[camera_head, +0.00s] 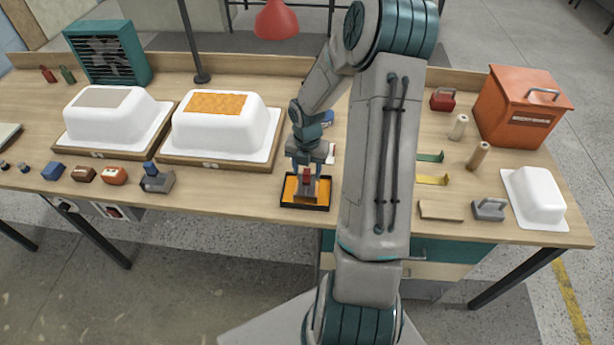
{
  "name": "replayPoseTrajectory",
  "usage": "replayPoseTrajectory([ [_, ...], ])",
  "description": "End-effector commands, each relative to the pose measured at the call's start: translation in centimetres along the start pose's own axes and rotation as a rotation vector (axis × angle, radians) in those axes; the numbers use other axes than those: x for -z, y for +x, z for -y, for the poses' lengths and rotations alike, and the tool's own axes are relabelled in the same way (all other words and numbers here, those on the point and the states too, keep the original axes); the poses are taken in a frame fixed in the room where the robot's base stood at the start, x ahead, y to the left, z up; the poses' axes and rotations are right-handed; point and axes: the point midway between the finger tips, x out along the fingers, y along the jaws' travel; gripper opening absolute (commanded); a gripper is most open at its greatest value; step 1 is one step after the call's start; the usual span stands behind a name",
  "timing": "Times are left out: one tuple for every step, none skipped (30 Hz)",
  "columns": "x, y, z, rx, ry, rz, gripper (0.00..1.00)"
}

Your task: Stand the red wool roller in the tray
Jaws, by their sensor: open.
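The tray (304,208) is a shallow black tray with an orange inside, on the front part of the workbench left of my upper arm. My gripper (307,184) points down over the tray with its fingers apart. A small red piece (307,175), which looks like part of the red wool roller, shows between the fingers, over the tray. A darker orange-brown patch lies below it at the tray's front. The fingers hide much of the roller, so I cannot tell whether it touches the tray floor or how upright it is.
Two white tub moulds (118,123) (225,135) stand on wooden boards to the left. A blue-grey tool (156,179) lies left of the tray. At right are a white roller (459,127), a tan roller (478,156), an orange box (521,106) and a small white tub (537,195).

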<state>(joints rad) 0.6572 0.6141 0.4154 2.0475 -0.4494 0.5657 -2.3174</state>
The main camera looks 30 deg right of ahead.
Motion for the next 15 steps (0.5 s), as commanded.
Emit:
replayPoseTrajectory([
  [-0.1,-1.1,0.1,-0.001,0.002,0.005,0.49],
  [-0.2,-1.8,0.1,-0.001,0.001,0.006,0.49],
  [-0.1,-2.6,0.1,-0.001,0.002,0.005,0.49],
  [-0.1,-3.2,0.1,-0.001,0.002,0.005,0.49],
  [-0.1,-3.8,0.1,0.0,0.002,0.006,0.49],
  [-0.1,-4.6,0.1,0.0,0.001,0.004,0.49],
  [-0.1,-5.1,0.1,-0.001,0.001,0.005,0.49],
  [-0.1,-5.5,0.1,0.0,0.001,0.004,0.49],
  [-0.1,-6.1,0.1,0.0,0.001,0.003,0.49],
  [-0.1,-6.5,0.0,-0.001,0.001,0.004,0.49],
  [-0.1,-6.8,0.0,0.0,0.0,0.003,0.49],
  [-0.1,-7.1,0.0,0.0,0.0,0.002,0.49],
  [-0.1,-7.3,0.0,0.0,0.0,0.002,0.49],
  [0.0,-7.6,0.0,0.001,0.003,0.003,0.49],
  [0.1,-7.9,0.0,0.003,0.011,0.005,0.49],
])
